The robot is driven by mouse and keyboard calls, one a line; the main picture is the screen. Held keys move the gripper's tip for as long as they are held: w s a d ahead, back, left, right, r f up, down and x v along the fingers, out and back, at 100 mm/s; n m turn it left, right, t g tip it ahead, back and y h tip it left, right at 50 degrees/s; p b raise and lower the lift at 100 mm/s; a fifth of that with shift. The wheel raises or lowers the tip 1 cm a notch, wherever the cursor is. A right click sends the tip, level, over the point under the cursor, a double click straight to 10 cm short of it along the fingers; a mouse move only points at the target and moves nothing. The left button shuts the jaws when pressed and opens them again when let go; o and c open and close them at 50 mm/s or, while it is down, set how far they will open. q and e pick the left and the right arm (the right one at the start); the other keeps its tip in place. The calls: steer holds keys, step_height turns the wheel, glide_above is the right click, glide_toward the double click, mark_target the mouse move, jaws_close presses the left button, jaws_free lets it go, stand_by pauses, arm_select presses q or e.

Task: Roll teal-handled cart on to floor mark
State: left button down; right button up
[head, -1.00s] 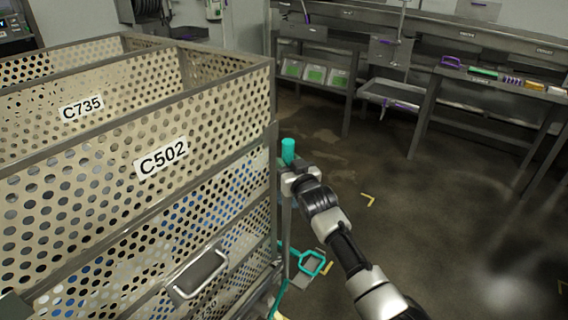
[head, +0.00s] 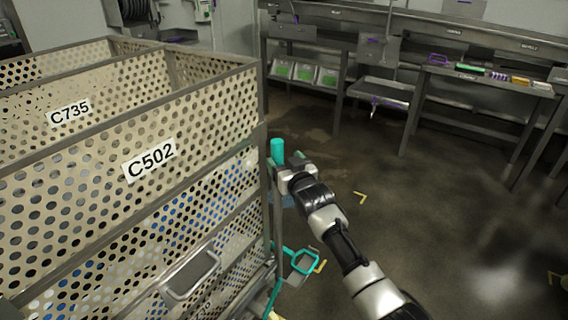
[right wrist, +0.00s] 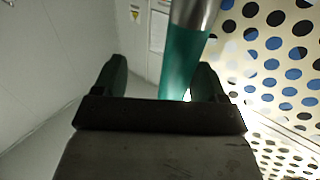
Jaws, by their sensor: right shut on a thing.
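The cart carries perforated cream baskets labelled C735 (head: 70,112) and C502 (head: 150,160) and fills the left of the head view. Its upright teal handle (head: 278,152) stands at the cart's right corner. My right gripper (head: 284,176) is at this handle, shut on it; in the right wrist view the teal handle (right wrist: 183,62) stands between the two fingers (right wrist: 160,85). A teal loop (head: 304,261) shows low beside the cart. Yellow floor corner marks (head: 361,197) lie to the right of the cart, with another (head: 320,266) close by its base. My left gripper is not in view.
Open dark floor (head: 440,220) lies right of the cart, with wet-looking patches. A grey bench (head: 480,82) with coloured items stands along the back wall. A rack with green-faced trays (head: 304,73) stands behind the cart.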

steer(key=shift+w+d+r, duration=0.2)
steer(key=shift+d+r, duration=0.05)
steer(key=shift+d, duration=0.15)
steer(key=v, duration=1.1)
steer(key=shift+a+f+b, duration=0.25)
steer(key=shift+a+b, duration=0.05)
steer(key=shift+a, duration=0.05)
steer(key=shift+a, duration=0.1)
